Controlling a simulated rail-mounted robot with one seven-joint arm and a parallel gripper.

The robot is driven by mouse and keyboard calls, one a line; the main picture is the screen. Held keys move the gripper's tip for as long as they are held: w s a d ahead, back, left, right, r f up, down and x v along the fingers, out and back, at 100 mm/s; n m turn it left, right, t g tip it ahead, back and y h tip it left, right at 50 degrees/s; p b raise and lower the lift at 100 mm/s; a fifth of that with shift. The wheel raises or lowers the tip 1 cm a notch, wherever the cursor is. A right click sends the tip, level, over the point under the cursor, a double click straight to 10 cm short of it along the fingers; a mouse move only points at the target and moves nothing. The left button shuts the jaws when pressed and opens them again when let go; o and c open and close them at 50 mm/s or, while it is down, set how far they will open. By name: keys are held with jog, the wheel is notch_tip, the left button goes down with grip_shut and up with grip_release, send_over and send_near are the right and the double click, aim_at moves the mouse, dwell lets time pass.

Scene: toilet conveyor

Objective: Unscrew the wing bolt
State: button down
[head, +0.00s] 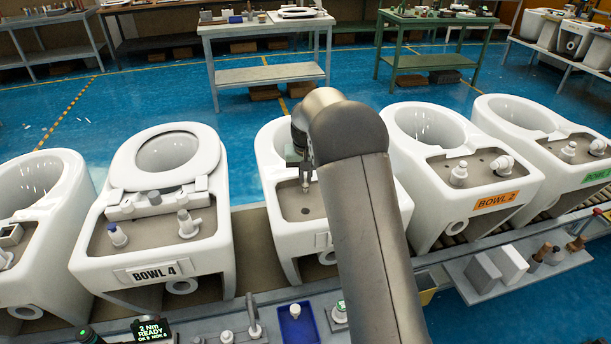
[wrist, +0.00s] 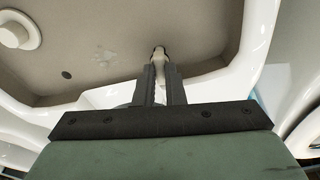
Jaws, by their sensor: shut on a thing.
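My gripper (head: 306,178) points down over the grey rear deck (head: 294,202) of the middle bowl (head: 270,160), partly hidden behind my arm. In the wrist view my gripper (wrist: 160,62) is shut on a small pale metallic piece (wrist: 159,52), which I take to be the wing bolt. Only its end shows past the fingertips; the rest is hidden between the dark fingers. The piece is above or at the deck; I cannot tell whether it touches it. A white round fitting (wrist: 15,33) and a small dark hole (wrist: 67,75) show on the deck.
Bowl 4 (head: 150,250) with a seat stands to the left, Bowl 2 (head: 430,195) to the right, both close. A blue tray (head: 296,326) and small parts lie on the front ledge. A grey workbench (head: 268,24) stands behind.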

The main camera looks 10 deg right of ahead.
aim_at(306, 180)
jog(key=shift+r+p, duration=1.5)
jog(key=shift+r, duration=1.05)
